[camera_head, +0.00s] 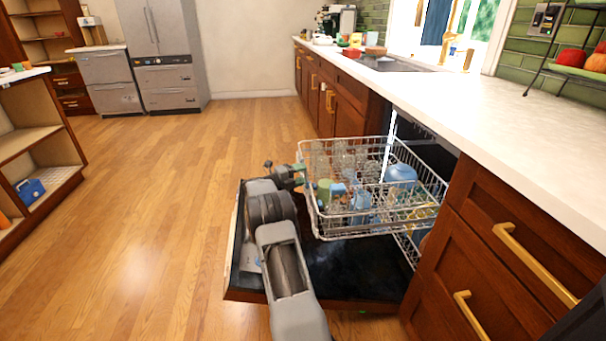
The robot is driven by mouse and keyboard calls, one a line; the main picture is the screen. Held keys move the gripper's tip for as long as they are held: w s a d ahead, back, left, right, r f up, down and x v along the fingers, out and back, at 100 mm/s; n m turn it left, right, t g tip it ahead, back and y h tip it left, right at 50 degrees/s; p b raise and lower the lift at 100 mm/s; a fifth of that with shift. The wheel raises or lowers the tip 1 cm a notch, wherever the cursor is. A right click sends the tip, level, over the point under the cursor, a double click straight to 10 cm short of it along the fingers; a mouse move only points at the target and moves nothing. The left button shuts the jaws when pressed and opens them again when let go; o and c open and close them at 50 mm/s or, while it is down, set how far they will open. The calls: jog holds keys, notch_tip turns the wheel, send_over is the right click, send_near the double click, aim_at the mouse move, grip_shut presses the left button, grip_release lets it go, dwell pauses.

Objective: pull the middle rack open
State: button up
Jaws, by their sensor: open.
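The dishwasher door (350,270) is folded down. A white wire rack (395,222) is slid well out of the bay and hangs above the door. It holds several cups and glasses, among them a blue bowl-like piece (400,174) and a green cup (323,192). I take it to be the middle rack. My gripper (300,174) is at this rack's outer left end, beside its front wires. The fingers are small and partly hidden, and I cannot tell whether they touch the wire. Part of a lower rack (408,250) shows beneath, further in.
Wooden drawers with gold handles (520,255) stand close at the right, below a white counter (450,90). Cabinets (335,95) continue beyond the bay. The wooden floor (150,220) to the left is clear up to a shelf unit (35,150) holding a blue box.

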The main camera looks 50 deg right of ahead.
jog(key=p+v, duration=0.2)
jog(key=v, duration=1)
jog(key=shift+a+p, duration=0.3)
jog(key=shift+p, duration=0.1)
jog(key=shift+w+r, duration=0.1)
